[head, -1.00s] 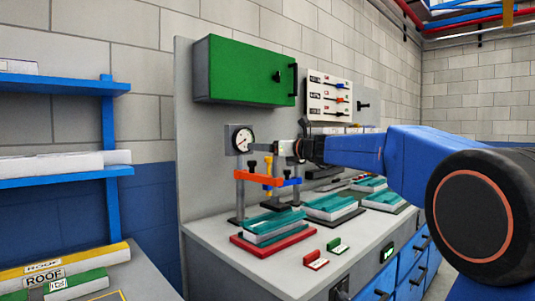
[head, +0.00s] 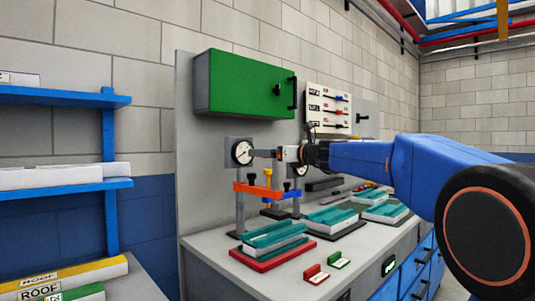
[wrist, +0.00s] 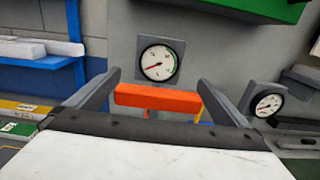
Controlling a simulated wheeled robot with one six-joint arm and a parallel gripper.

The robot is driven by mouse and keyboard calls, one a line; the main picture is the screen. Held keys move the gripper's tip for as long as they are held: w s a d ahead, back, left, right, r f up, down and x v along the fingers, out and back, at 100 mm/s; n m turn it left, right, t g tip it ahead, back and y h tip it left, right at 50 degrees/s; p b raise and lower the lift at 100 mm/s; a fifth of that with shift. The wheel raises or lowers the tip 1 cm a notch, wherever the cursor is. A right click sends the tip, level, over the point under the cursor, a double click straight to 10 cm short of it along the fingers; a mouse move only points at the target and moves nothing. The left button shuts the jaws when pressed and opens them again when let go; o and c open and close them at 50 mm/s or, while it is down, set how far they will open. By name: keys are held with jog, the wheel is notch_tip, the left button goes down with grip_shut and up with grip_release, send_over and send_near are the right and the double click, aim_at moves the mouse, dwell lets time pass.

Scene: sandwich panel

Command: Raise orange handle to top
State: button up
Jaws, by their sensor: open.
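The orange handle (head: 258,188) is a horizontal bar across a small press with posts on the bench, below a round gauge (head: 242,152). In the wrist view the orange handle (wrist: 157,98) lies ahead, between my open fingers as seen. My gripper (head: 265,153) is open and empty at gauge height, above the bar in the head view. In the wrist view my gripper (wrist: 159,77) has one finger on each side of the bar's span; I cannot tell whether it touches.
A blue bar (head: 292,182) and a second gauge (wrist: 267,104) stand just to the right. Teal panels on a red base (head: 262,258) lie in front. A green cabinet (head: 240,84) and a slider panel (head: 328,108) hang above. Blue shelves (head: 60,97) are at left.

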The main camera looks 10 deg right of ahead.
jog(key=v, duration=1.5)
jog(key=shift+s+d, duration=0.15)
jog(key=shift+s, duration=0.2)
jog(key=s+a+f+n+g+h, duration=0.1)
jog(key=s+a+f+n+g, duration=0.35)
jog(key=s+f+n, duration=0.55)
jog(key=s+a+f+n+g+h, duration=0.25)
jog(key=s+a+f+n, duration=0.4)
jog(key=f, duration=0.75)
jog(key=s+d+f+n+g+h, duration=0.2)
jog(key=s+d+f+n, duration=0.2)
jog(key=s+f, duration=0.6)
jog(key=s+d+f+n+g+h, duration=0.1)
jog(key=s+d+f+n+h, duration=0.2)
jog(key=s+f+n, duration=0.6)
notch_tip(320, 180, down, 2)
jog(key=shift+s+d+f+g, duration=0.1)
jog(key=shift+s+d+g, duration=0.3)
jog(key=shift+s+d, duration=0.6)
jog(key=shift+n+h, duration=0.25)
jog(key=shift+c, duration=0.3)
